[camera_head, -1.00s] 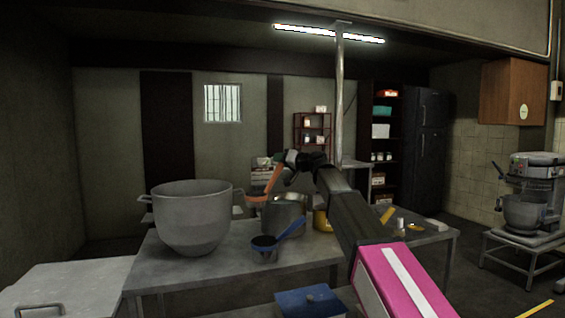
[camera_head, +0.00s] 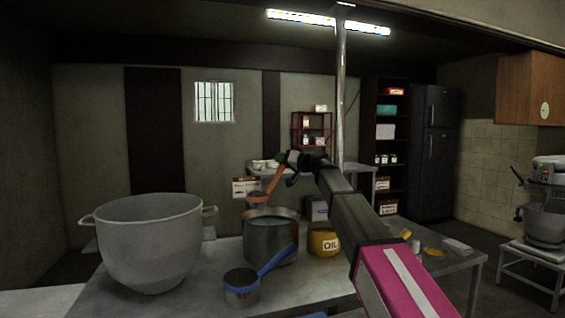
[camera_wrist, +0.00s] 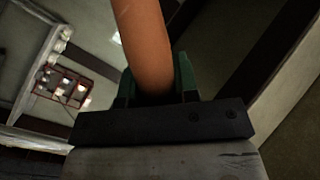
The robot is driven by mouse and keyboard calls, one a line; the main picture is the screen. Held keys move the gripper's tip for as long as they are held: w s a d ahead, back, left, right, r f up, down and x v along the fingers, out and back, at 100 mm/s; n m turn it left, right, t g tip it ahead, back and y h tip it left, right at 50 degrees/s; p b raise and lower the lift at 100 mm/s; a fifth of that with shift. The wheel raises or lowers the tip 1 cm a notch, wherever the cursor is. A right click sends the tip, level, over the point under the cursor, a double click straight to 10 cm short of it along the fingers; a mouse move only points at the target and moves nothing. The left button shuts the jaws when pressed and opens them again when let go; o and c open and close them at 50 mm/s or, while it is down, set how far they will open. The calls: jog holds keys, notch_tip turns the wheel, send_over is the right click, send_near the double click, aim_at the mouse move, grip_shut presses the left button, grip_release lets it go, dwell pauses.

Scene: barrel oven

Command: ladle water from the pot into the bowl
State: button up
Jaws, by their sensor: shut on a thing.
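My gripper (camera_head: 283,159) is shut on the orange handle of a ladle (camera_head: 272,182). In the wrist view the orange handle (camera_wrist: 146,40) stands between the green fingers of my gripper (camera_wrist: 156,90). The ladle's head hangs low at the left, just above the rim of a steel pot (camera_head: 272,247). Liquid shows inside this pot. I cannot tell whether the ladle's head holds any water. A large grey bowl (camera_head: 150,245) with side handles stands on the table to the left of the pot. Its inside is mostly hidden.
A small saucepan (camera_head: 241,292) with a blue handle stands in front of the pot. A yellow oil tin (camera_head: 323,243) stands at the pot's right. Small items lie on the right of the metal table (camera_head: 200,290). A mixer (camera_head: 545,215) stands at the far right.

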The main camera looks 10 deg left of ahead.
notch_tip(320, 180, down, 14)
jog(key=shift+w+r, duration=0.2)
jog(key=shift+w, duration=0.15)
dwell(0.4)
jog(key=shift+f, duration=0.5)
dwell(0.8)
